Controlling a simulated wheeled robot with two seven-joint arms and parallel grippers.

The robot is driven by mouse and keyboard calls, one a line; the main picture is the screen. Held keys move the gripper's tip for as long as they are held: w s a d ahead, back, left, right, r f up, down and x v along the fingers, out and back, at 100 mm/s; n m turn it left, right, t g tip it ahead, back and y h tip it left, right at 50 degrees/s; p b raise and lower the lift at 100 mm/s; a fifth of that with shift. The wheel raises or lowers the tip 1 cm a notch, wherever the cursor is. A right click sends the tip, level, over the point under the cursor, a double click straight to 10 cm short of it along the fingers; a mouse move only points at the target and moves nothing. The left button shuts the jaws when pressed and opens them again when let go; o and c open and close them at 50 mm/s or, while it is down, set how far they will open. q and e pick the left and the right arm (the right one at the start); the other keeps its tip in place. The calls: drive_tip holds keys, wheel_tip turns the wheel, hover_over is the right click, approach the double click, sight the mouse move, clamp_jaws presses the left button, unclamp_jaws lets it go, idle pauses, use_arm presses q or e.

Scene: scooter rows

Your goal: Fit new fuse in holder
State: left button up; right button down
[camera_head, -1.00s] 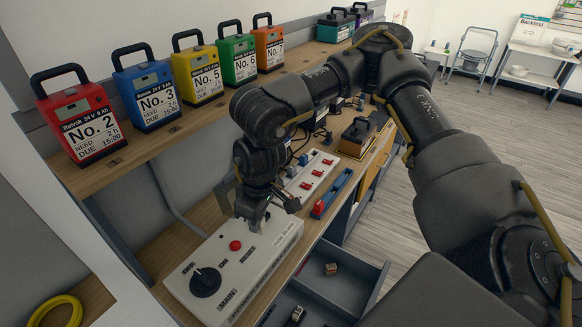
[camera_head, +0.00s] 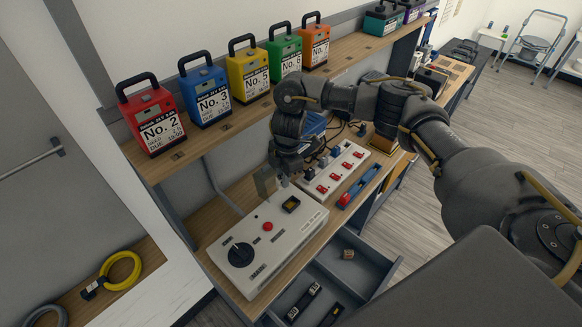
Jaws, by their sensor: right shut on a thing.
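The white panel box (camera_head: 290,238) marked MAIN lies on the bench, with a black knob (camera_head: 239,254) and a red button (camera_head: 268,226). A dark opening (camera_head: 291,204), seemingly the fuse holder, has something amber inside. A flat grey-beige piece (camera_head: 265,182), perhaps its cover, stands upright behind it. My right gripper (camera_head: 284,179) is just above and behind the opening, beside that piece. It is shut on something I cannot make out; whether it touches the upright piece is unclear. A small brown-and-white block (camera_head: 347,254) and dark pieces (camera_head: 304,301) lie in the open drawer. My left gripper is out of view.
The open grey drawer (camera_head: 388,280) juts out below the bench. Coloured battery packs (camera_head: 157,130) line the shelf above. A yellow cable coil (camera_head: 122,271) lies lower left.

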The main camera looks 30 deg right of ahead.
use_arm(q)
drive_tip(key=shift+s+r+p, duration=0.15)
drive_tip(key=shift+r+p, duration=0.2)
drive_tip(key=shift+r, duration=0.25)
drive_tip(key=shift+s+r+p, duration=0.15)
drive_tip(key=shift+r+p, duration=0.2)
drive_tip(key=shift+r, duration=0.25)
use_arm(e)
drive_tip(key=d+f+n, duration=0.2)
drive_tip(key=shift+s+d+n, duration=0.25)
drive_tip(key=shift+s+n, duration=0.05)
drive_tip(key=shift+n, duration=0.1)
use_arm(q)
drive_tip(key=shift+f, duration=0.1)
use_arm(e)
drive_tip(key=shift+f, duration=0.15)
use_arm(q)
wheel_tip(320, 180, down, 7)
drive_tip(key=b, duration=0.7)
use_arm(e)
wheel_tip(320, 180, down, 7)
drive_tip(key=shift+r, duration=0.15)
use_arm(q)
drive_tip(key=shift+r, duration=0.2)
use_arm(e)
drive_tip(key=shift+d, duration=0.15)
use_arm(q)
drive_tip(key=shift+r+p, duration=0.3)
drive_tip(key=shift+p, duration=0.1)
